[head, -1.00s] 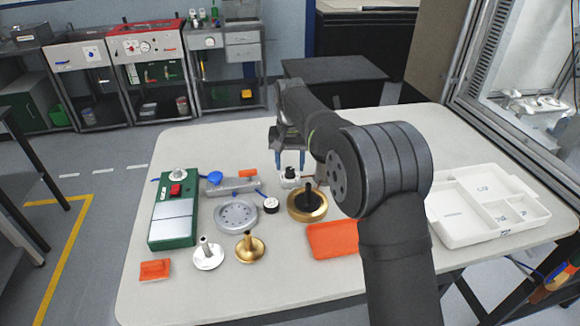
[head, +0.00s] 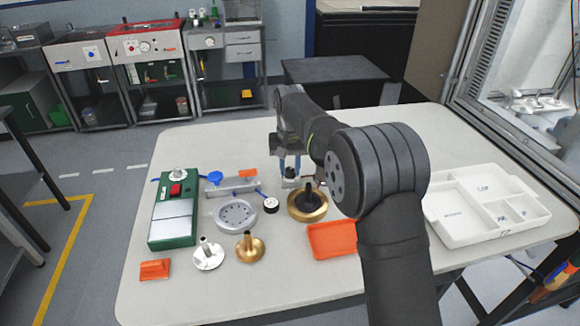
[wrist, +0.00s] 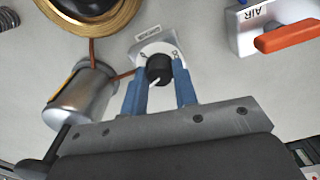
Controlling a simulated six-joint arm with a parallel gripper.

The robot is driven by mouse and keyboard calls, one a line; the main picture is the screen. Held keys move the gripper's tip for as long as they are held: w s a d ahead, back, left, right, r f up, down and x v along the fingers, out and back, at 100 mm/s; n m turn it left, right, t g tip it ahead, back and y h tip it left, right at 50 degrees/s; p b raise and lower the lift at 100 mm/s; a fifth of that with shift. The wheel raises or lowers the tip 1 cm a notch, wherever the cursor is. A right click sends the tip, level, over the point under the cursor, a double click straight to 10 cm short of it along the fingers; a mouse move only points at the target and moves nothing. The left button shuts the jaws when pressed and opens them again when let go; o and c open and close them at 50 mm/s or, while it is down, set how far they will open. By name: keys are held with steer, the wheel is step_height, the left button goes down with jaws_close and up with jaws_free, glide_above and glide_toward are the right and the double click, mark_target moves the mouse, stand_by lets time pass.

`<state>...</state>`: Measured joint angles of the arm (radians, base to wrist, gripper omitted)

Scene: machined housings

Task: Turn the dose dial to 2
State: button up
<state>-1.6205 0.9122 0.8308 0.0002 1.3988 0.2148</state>
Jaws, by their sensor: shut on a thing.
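The dose dial is a small black knob (wrist: 158,69) on a white base plate (wrist: 153,48) with a small label strip behind it. A light pointer line shows on the knob, and small marks on the plate are too small to read. My gripper (wrist: 160,64) has its two blue fingers on either side of the knob, shut on it from above. In the head view my gripper (head: 290,172) points down at the dial (head: 289,183), near the middle of the table; the fingers partly hide the dial there.
A brass ring with a black centre (head: 308,203) and a silver cylinder (wrist: 82,103) stand close by. A block marked AIR with an orange lever (wrist: 285,36) is on the other side. An orange tray (head: 332,239) and a white compartment tray (head: 455,225) lie to the right.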

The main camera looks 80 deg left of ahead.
mark_target(290, 169)
steer(key=shift+n, duration=0.9)
steer(key=o, duration=1)
steer(key=shift+r, duration=0.1)
step_height(290, 169, up, 17)
steer(key=shift+r, duration=0.15)
